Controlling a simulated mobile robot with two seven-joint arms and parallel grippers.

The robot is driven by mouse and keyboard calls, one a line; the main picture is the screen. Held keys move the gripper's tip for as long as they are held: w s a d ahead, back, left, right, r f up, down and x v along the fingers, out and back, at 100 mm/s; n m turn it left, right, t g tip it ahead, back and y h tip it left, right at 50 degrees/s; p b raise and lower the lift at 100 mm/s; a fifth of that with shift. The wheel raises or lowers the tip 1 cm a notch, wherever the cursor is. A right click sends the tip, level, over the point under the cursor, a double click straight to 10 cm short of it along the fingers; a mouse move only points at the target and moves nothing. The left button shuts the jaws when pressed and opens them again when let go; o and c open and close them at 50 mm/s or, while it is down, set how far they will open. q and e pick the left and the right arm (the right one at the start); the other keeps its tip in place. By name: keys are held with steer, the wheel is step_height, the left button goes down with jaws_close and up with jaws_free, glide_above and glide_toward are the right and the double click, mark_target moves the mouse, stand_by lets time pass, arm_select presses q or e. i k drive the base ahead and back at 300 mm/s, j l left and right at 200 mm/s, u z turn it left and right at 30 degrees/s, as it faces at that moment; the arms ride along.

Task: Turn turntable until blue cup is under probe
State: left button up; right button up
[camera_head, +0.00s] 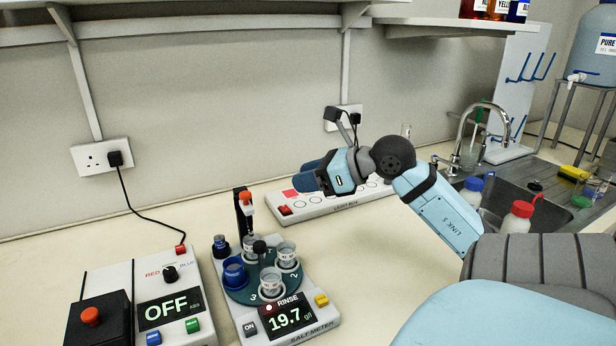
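The salt meter (320,318) stands on the bench and carries a dark teal turntable (246,295). The blue cup (235,273) sits on the turntable's left side. Clear cups stand at its right (286,254) and front (271,281). A black knob (260,247) rises near the middle. The probe (247,203), with an orange-red top, hangs from a black post at the back of the turntable; the blue cup is in front and left of it. My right gripper (308,177) is above and right of the meter, touching nothing; its finger gap is unclear. My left gripper is out of view.
A box with an OFF display (170,309) stands left of the meter. A white light box (335,206) lies behind my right gripper. Bottles with blue and red caps (518,217) stand by the sink at right. Bare bench lies right of the meter.

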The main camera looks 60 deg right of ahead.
mark_target(250, 294)
steer(key=k+j, duration=0.75)
steer(key=k, duration=0.15)
